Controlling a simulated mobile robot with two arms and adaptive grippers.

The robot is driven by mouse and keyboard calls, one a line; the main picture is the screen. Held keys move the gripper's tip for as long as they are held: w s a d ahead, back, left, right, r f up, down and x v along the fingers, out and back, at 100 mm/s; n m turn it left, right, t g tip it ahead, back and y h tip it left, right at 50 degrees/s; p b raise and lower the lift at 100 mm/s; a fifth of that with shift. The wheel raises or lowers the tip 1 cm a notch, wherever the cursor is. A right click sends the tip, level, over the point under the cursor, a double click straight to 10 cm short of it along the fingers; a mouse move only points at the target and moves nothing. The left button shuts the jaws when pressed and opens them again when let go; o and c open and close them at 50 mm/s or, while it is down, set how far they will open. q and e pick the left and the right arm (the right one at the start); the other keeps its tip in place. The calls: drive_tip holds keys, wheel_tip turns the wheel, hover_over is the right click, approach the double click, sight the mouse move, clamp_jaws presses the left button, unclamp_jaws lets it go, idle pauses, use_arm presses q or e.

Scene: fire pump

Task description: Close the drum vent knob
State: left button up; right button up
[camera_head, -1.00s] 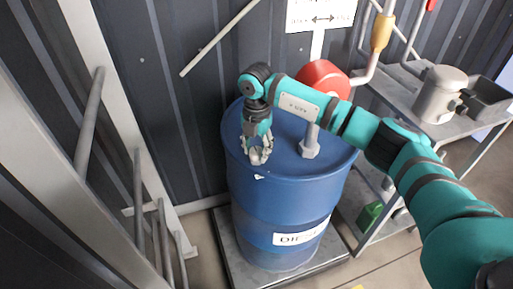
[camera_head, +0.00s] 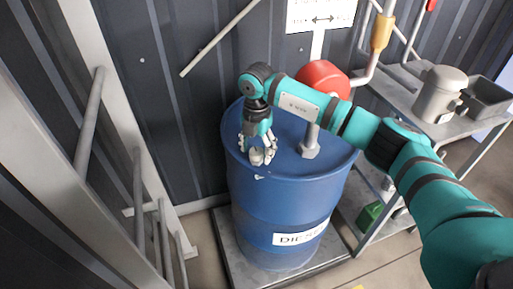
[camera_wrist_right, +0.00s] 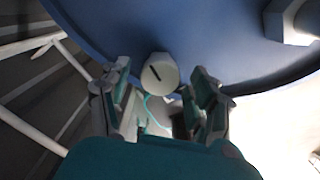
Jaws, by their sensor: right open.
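The drum vent knob (camera_wrist_right: 160,75) is a pale grey round cap with a dark slot line across its face, seen in the right wrist view near the rim of the blue drum (camera_head: 280,205). My right gripper (camera_wrist_right: 158,88) is open, with one finger on each side of the knob. Gaps show between the fingers and the knob, and the grip is empty. In the head view the right gripper (camera_head: 258,149) points down at the front left of the drum top, with the pale knob (camera_head: 257,157) showing between its fingers. My left gripper is not in view.
A grey pipe fitting (camera_head: 310,146) stands on the drum top right of the gripper. A red round part (camera_head: 322,77) is behind the drum. A metal shelf (camera_head: 404,76) with a grey canister (camera_head: 437,95) stands at the right. White rails are at the left.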

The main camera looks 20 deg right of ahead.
sight(257, 151)
wheel_tip(257, 151, up, 12)
idle(0.5)
idle(0.4)
